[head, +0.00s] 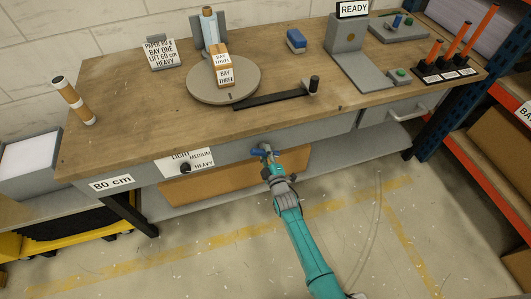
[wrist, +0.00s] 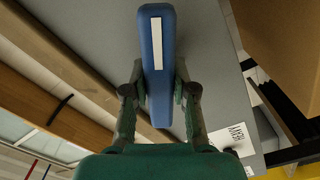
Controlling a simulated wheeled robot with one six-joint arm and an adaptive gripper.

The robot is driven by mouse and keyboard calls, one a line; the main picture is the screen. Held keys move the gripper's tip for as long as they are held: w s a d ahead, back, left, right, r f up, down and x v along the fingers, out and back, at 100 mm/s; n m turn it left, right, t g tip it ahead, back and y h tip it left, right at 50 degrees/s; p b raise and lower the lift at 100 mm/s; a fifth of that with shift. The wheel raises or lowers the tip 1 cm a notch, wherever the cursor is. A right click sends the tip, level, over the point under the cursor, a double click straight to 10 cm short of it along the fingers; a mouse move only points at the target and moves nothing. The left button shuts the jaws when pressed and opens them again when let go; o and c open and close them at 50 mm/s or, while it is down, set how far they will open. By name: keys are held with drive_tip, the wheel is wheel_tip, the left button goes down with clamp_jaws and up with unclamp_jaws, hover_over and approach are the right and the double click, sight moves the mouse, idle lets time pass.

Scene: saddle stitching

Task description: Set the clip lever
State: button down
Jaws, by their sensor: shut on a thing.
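My gripper (head: 266,152) is at the front face of the bench, right of the dial panel. It is shut on a blue bar with a white stripe (wrist: 156,55); its fingers press on both sides. In the head view only a small blue part of the bar (head: 257,152) shows. No thing is labelled as the clip lever. A panel (head: 203,157) on the bench front reads LIGHT, MEDIUM and HEAVY. Its black knob (head: 185,168) sits below LIGHT. The panel also shows at the right in the wrist view (wrist: 241,132).
A shelf rack (head: 440,85) stands right. The floor in front is clear.

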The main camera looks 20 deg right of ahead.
drive_tip(key=m, duration=0.5)
drive_tip(key=shift+m, duration=0.3)
drive_tip(key=m, duration=0.5)
drive_tip(key=shift+m, duration=0.4)
drive_tip(key=c, duration=0.9)
unclamp_jaws()
drive_tip(key=shift+s, duration=0.1)
drive_tip(key=s, duration=1.2)
